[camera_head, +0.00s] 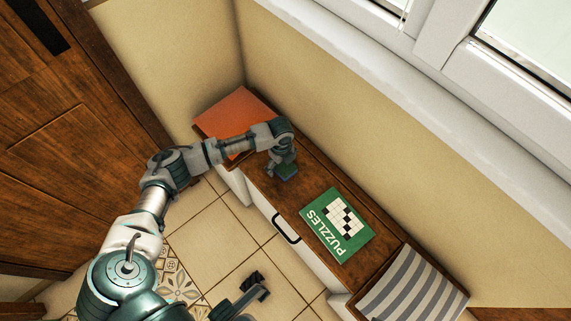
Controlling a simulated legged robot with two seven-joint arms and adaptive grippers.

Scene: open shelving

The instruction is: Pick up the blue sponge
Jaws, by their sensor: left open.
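My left arm reaches in from the left across the brown wooden bench top (313,187). My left gripper (283,168) points down over the bench, near its back left part, and is open. A small dark teal patch shows at its fingertips; I cannot tell whether this is the blue sponge or part of the gripper. No other blue sponge shows clearly. Dark fingers of my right gripper (258,287) show at the bottom, over the floor and away from the bench; their opening is unclear.
A green puzzle book (322,236) lies on the bench right of the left gripper. An orange cushion (222,117) lies at the far left end, partly behind my arm. A striped grey cushion (415,290) is at the right end. Wall and window stand behind.

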